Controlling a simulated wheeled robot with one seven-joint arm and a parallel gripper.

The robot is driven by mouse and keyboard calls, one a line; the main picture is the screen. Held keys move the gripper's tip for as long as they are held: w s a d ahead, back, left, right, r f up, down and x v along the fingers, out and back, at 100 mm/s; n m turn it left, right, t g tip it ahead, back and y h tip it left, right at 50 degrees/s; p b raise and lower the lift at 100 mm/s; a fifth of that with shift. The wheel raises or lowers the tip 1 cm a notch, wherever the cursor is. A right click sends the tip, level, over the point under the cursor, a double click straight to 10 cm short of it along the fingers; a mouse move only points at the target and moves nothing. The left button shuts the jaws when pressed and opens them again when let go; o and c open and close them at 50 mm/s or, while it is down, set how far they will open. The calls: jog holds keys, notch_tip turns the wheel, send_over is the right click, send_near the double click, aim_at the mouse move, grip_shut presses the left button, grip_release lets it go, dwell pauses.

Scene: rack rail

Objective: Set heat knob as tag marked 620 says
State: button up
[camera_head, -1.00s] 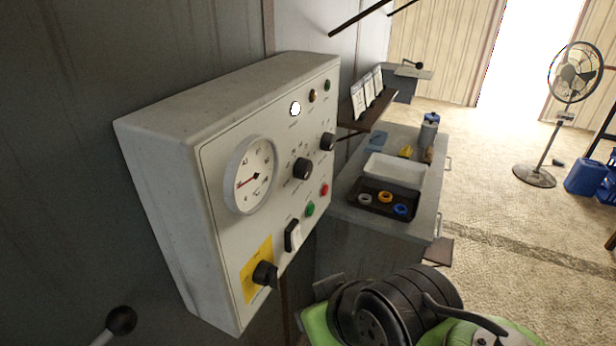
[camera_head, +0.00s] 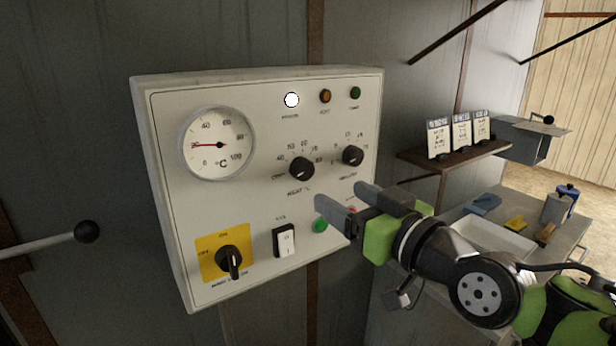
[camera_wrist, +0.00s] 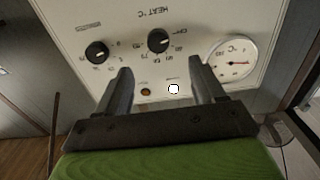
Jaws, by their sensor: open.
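The heat knob (camera_head: 302,169) is a black round knob on the grey-white control panel (camera_head: 165,190), with a numbered scale around it and a "HEAT °C" label below. It also shows upside down in the wrist view (camera_wrist: 158,41); I cannot surely read its setting. Three white tags (camera_head: 462,133) stand on a brown shelf to the right; their print is too small to read, so I cannot tell which is marked 620. My gripper (camera_head: 338,195) is open and empty, in front of the panel, right of and below the heat knob in the head view. In the wrist view its fingers (camera_wrist: 159,72) are apart.
The panel also carries a similar knob (camera_head: 352,156), a round gauge (camera_head: 217,145), lamps, a white rocker switch (camera_head: 285,241), a green button (camera_head: 320,225) and a rotary switch on a yellow plate (camera_head: 230,262). A ball-ended lever (camera_head: 86,232) juts in at left. A bench with a white tray stands right.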

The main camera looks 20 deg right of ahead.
aim_at(306, 173)
jog(key=p+x, duration=0.2)
jog(key=x, duration=0.8)
jog(key=shift+w+d, duration=0.1)
jog(key=shift+w, duration=0.25)
jog(key=c, duration=1)
jog(key=shift+c, duration=0.3)
